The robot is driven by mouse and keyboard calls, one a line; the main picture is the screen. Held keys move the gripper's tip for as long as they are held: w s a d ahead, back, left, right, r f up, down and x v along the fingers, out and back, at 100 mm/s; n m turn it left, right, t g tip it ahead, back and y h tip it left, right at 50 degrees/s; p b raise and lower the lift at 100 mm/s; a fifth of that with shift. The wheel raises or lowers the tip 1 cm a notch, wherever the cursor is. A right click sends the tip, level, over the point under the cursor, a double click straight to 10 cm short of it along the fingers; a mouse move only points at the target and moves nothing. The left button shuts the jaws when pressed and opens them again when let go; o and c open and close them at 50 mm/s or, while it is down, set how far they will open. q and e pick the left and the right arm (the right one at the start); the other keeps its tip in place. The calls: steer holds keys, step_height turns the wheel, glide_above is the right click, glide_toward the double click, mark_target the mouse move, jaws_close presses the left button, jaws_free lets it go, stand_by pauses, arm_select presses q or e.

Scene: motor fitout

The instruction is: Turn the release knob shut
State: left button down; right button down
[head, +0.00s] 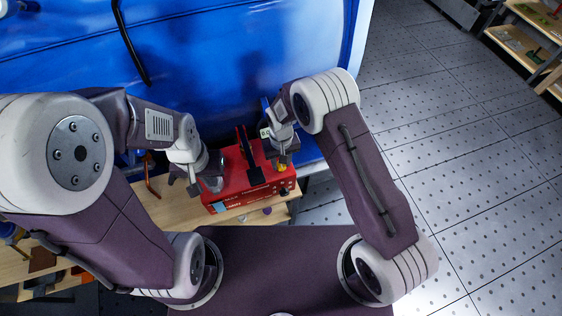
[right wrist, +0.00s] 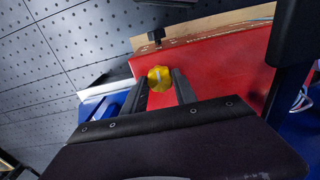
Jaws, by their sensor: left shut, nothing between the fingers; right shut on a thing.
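The release knob (right wrist: 160,78) is a small yellow knob with a pale stripe across its face, on the red box's surface in the right wrist view. In the head view a bit of the yellow knob (head: 282,167) shows under my right gripper (head: 281,160). My right gripper (right wrist: 160,88) is shut on the knob, one finger on either side. The red box (head: 228,188) has a black handle on top and stands on a wooden bench. My left gripper (head: 206,186) is shut and empty, beside the box's left end.
A blue vehicle panel (head: 210,60) rises behind the box. The wooden bench (head: 172,212) extends to the left, with tools and small parts at its far left. Open tiled floor (head: 460,150) lies to the right, with shelves (head: 530,45) at the far right.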

steer(key=shift+w+r, duration=0.15)
steer(key=shift+w, duration=0.1)
steer(key=c, duration=1.3)
jaws_free()
steer(key=o, duration=0.3)
steer(key=shift+s, duration=0.15)
step_height(320, 180, up, 9)
steer(key=b, duration=0.1)
steer(key=shift+b, duration=0.3)
